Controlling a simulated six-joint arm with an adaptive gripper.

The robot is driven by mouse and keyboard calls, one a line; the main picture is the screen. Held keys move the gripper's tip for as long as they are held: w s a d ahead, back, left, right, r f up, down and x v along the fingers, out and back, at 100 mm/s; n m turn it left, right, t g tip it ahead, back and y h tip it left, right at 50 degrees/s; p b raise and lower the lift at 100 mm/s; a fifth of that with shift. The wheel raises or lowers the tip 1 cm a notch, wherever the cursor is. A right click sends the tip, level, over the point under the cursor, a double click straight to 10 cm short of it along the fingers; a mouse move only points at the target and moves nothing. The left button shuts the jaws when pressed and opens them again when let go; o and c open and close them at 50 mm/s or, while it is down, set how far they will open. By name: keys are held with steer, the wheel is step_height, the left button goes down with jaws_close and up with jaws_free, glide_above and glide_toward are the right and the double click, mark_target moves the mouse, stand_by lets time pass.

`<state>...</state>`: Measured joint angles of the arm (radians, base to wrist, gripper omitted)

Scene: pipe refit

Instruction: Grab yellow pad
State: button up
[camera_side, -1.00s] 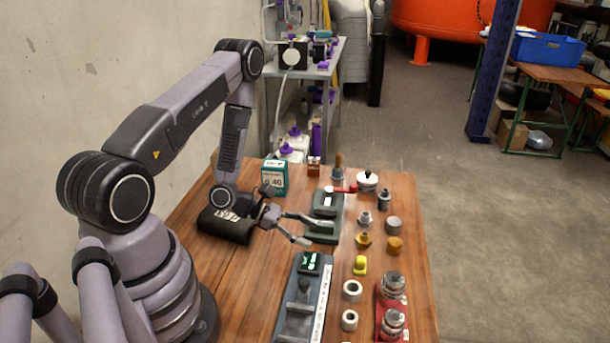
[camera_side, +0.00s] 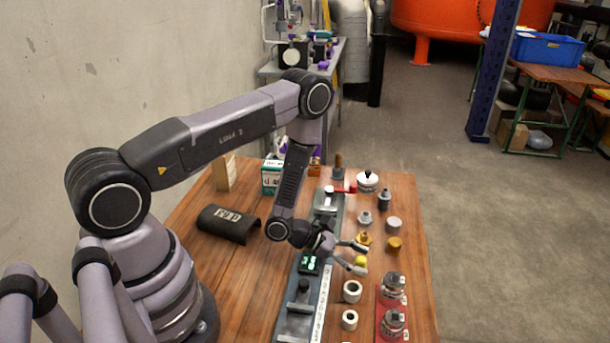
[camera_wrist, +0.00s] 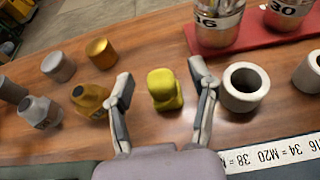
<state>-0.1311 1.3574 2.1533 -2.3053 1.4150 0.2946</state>
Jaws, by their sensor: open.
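The yellow pad (camera_wrist: 164,88) is a small rounded yellow block standing on the wooden table. In the wrist view it sits between my two open fingers, a little ahead of them, with clear gaps on both sides. In the side view the yellow pad (camera_side: 361,261) is partly hidden by a finger. My gripper (camera_side: 359,257) is open and empty at the pad; it also shows in the wrist view (camera_wrist: 160,100). I cannot tell the exact height of the fingertips above the table.
A white ring (camera_wrist: 243,87) stands close to the right finger. A brass fitting (camera_wrist: 90,100) is close to the left finger. A red stand with metal cylinders (camera_side: 392,306) is to the right. A grey fixture with a ruler (camera_side: 304,300) lies along the left.

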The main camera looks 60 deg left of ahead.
steer(key=shift+w+d, duration=0.1)
steer(key=shift+d, duration=0.05)
steer(key=c, duration=1)
steer(key=shift+c, duration=0.2)
